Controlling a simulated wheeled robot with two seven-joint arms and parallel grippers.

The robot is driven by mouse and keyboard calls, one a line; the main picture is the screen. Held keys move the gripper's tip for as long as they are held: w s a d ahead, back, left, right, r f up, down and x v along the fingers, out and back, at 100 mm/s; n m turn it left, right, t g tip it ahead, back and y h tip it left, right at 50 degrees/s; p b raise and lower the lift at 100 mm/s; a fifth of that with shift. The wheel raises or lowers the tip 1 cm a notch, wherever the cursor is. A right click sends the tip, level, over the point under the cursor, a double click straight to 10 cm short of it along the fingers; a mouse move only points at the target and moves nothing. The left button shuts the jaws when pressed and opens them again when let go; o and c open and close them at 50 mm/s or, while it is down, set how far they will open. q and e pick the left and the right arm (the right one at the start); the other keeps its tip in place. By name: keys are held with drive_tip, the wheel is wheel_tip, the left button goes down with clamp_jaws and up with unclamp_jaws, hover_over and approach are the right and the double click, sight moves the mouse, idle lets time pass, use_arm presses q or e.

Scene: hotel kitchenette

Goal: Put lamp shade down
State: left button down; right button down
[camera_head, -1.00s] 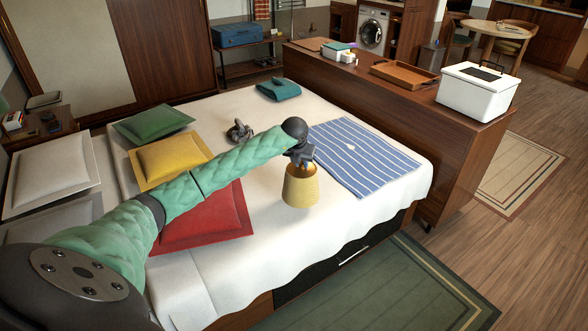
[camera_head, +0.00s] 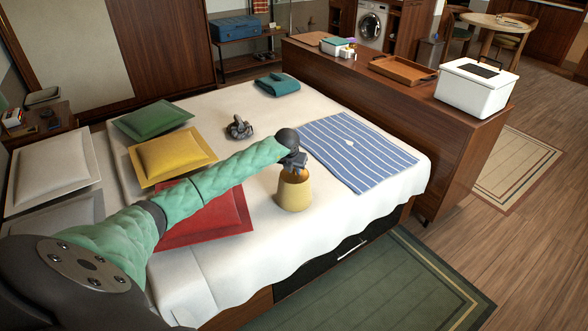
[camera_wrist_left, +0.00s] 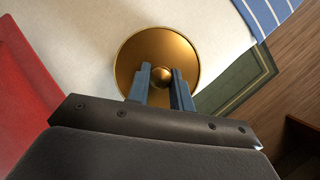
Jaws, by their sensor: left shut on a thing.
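The lamp shade (camera_head: 295,194) is yellow outside and gold inside. It is upright, with its open top facing up, at the bed's (camera_head: 262,245) near side, between the red cushion and the striped blue cloth. I cannot tell whether its base touches the white bedding. My left gripper (camera_head: 294,170) comes down onto it from above and is shut on it. The left wrist view looks into the shade's round gold inside (camera_wrist_left: 180,50), with a small knob at its centre between the fingers (camera_wrist_left: 162,88). My right gripper is not in view.
The red cushion (camera_head: 205,215) lies left of the shade, with yellow (camera_head: 172,158) and green (camera_head: 152,120) cushions beyond. The striped cloth (camera_head: 358,150) lies to the right. A small dark object (camera_head: 240,128) sits farther back. White bedding in front is clear, down to the bed's edge.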

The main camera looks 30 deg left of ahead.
use_arm(q)
drive_tip(key=c, duration=1.2)
unclamp_jaws()
drive_tip(key=shift+c, duration=0.2)
